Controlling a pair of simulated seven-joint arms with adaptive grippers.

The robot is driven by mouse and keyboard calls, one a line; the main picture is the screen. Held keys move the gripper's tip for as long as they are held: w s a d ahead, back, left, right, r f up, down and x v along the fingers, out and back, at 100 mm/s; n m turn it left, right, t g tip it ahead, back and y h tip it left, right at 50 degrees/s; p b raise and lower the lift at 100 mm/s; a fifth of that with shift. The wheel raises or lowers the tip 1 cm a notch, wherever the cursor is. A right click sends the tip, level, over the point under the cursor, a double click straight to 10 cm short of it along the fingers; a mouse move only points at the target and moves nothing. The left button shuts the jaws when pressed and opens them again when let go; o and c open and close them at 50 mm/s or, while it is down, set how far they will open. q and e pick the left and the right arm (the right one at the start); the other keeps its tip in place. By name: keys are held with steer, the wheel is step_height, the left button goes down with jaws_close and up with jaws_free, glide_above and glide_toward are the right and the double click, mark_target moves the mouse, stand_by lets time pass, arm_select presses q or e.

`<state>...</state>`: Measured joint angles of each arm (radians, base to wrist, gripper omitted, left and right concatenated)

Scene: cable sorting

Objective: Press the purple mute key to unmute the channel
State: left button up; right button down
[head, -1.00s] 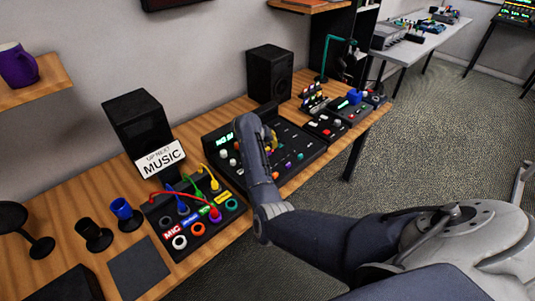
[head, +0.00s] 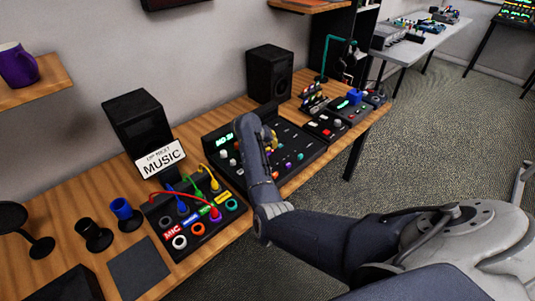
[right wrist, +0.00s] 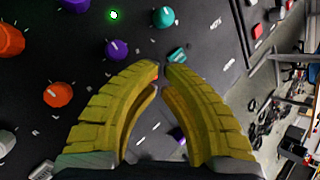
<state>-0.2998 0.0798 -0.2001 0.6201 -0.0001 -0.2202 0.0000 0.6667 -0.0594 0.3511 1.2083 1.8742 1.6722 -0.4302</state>
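The black mixer (head: 308,146) stands on the wooden desk, with coloured keys and knobs. A purple key (head: 289,166) shows near its front edge in the head view, beside a teal key (head: 300,156). My right gripper (head: 270,142) is over the mixer, mostly hidden behind its own arm. In the right wrist view its yellow fingers (right wrist: 162,68) meet almost tip to tip, with nothing visibly held. A teal key (right wrist: 176,54) lies just beyond the tips. A small purple part (right wrist: 178,135) is partly covered by the right finger. Contact cannot be told. My left gripper is out of view.
A patch box (head: 195,222) with coloured cables sits left of the mixer, below a MUSIC sign (head: 161,158). Purple knobs (right wrist: 117,49) and orange knobs (right wrist: 58,94) stand near the fingers. Speakers (head: 269,73) stand behind; a small red-button box (head: 325,127) is to the right.

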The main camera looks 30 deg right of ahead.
mark_target(270, 152)
steer(key=shift+f, duration=0.1)
stand_by(0.3)
steer(key=shift+f, duration=0.45)
stand_by(0.4)
steer(key=shift+r, duration=0.55)
step_height(270, 152, up, 6)
stand_by(1.0)
